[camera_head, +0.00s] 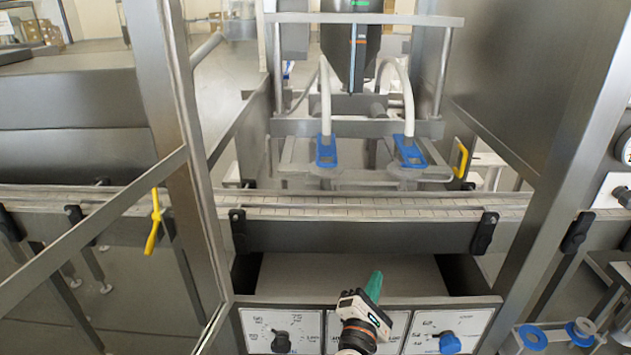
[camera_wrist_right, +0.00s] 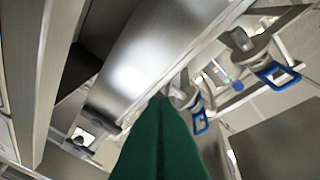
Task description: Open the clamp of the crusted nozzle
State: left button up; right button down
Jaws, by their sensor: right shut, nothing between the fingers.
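Two nozzles hang under white hoses on the filling machine. Each has a blue clamp, one on the left (camera_head: 326,151) and one on the right (camera_head: 410,153). Two blue clamps also show in the right wrist view, one at the upper right (camera_wrist_right: 279,76) and one near the middle (camera_wrist_right: 201,123). I cannot tell which nozzle is crusted, or whether either clamp is open. My right gripper (camera_head: 375,279) has green fingers, shut and empty. It is low in front of the conveyor, well short of the clamps. My left gripper is out of view.
The conveyor (camera_head: 370,207) runs across between my right gripper and the nozzles. A control panel (camera_head: 300,325) with knobs lies below it. Frame posts stand left (camera_head: 180,120) and right (camera_head: 560,150). Blue rings (camera_head: 532,337) sit on a stand at lower right.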

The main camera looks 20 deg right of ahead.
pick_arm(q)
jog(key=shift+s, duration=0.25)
pick_arm(e)
jog(key=w+a+r+n+t+y, duration=0.4)
jog(key=w+a+r+n+t, duration=0.2)
jog(key=n, duration=0.8)
jog(key=shift+w+a+r+t, duration=0.3)
jog(key=shift+a+r+t, duration=0.15)
jog(key=shift+a+t, duration=0.65)
jog(key=shift+a, duration=0.15)
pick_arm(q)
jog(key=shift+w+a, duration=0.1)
pick_arm(e)
jog(key=shift+w+r, duration=0.1)
